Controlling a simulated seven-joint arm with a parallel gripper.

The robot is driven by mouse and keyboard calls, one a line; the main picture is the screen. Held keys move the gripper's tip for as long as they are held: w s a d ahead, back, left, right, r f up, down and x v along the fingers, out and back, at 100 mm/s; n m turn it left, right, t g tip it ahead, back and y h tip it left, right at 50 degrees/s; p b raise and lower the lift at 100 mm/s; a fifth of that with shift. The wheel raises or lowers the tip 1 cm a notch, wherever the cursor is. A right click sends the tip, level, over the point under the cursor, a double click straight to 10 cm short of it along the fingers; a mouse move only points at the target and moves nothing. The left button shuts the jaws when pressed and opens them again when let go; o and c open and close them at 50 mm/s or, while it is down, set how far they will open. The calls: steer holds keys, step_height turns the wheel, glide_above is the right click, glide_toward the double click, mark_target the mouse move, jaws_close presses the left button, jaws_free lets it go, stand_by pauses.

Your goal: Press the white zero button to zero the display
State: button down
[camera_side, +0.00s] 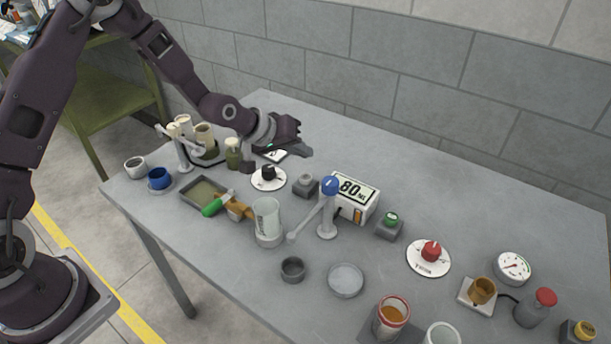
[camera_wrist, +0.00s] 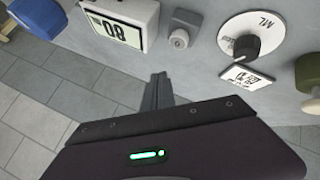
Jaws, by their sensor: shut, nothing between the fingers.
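The display (camera_side: 352,190) is a white box reading "80" in the side view; it also shows in the wrist view (camera_wrist: 118,31). Beside it, to its left in the side view, stands a small grey box with a pale round button (camera_side: 306,182). That pale button also shows in the wrist view (camera_wrist: 179,38), between the display and a black-knobbed dial. My gripper (camera_side: 304,151) is shut and empty, above the table's far side, apart from the button. In the wrist view its fingertips (camera_wrist: 159,77) lie together, below and a little left of the button in the picture.
A blue-knobbed lever (camera_side: 329,187) stands in front of the display. A green button box (camera_side: 390,225) is to the display's right. The black-knobbed dial (camera_side: 268,177) and a small label card (camera_wrist: 246,77) lie near my gripper. A clear beaker (camera_side: 268,222) stands nearer the front.

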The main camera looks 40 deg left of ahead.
mark_target(302, 178)
steer(key=shift+f, duration=2.1)
stand_by(0.3)
steer(key=shift+f, duration=0.4)
steer(key=shift+f, duration=0.5)
stand_by(0.5)
steer(key=shift+r, duration=0.95)
steer(key=shift+r, duration=2.5)
